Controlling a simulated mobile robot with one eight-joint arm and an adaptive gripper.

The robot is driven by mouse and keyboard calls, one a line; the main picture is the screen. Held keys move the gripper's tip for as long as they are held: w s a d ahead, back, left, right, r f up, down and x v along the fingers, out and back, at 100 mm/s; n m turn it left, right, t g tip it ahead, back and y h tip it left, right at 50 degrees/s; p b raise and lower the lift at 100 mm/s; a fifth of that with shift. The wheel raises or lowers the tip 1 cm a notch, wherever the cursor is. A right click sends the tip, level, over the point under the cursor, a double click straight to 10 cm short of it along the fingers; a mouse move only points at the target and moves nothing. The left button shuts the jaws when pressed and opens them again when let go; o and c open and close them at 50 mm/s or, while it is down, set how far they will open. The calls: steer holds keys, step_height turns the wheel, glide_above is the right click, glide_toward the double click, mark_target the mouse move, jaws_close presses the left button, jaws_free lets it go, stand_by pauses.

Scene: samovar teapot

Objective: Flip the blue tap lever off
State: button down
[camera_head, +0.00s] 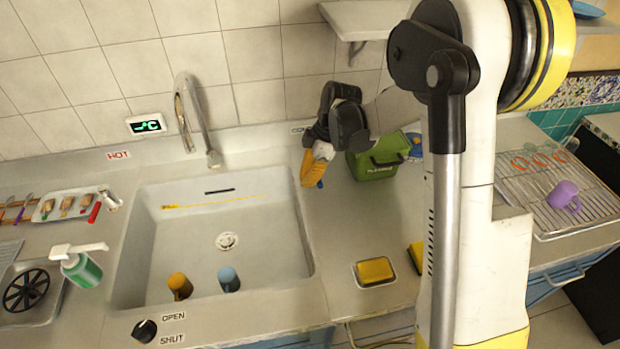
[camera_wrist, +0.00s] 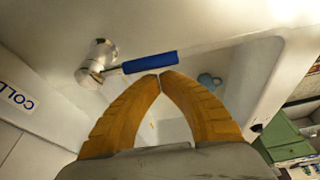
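The blue tap lever (camera_wrist: 150,62) sticks out sideways from a round metal valve (camera_wrist: 97,62) in the wrist view. In the head view only a small blue bit of the lever (camera_head: 320,184) shows below my gripper; the valve is hidden behind it. My gripper (camera_wrist: 161,76) has yellow-orange fingers whose tips meet, with nothing seen between them. The tips lie at the lever's near edge, close to its free end; I cannot tell whether they touch it. In the head view my gripper (camera_head: 312,178) is at the sink's right side, pointing down.
The sink (camera_head: 305,230) holds an orange cup (camera_head: 180,285) and a blue cup (camera_head: 228,279). A tall faucet (camera_head: 192,110) stands behind it. A green box (camera_head: 376,163) stands close to my gripper's right. A red lever (camera_head: 94,212) is at the left. The counter has bare room in front of the green box.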

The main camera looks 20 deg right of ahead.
step_height(320, 180, up, 9)
steer(key=p, duration=0.3)
steer(key=shift+d, duration=0.1)
stand_by(0.4)
steer(key=s+r+m+t+h+b, duration=0.1)
steer(key=s+r+m+t+h, duration=0.15)
steer(key=s+r+m, duration=0.65)
steer(key=s+d+f+m+t+h+b, duration=0.1)
steer(key=s+d+m+t, duration=0.2)
steer(key=s+m, duration=0.4)
steer(key=shift+s+f+t, duration=0.2)
steer(key=shift+s+t, duration=0.25)
steer(key=shift+s, duration=2.65)
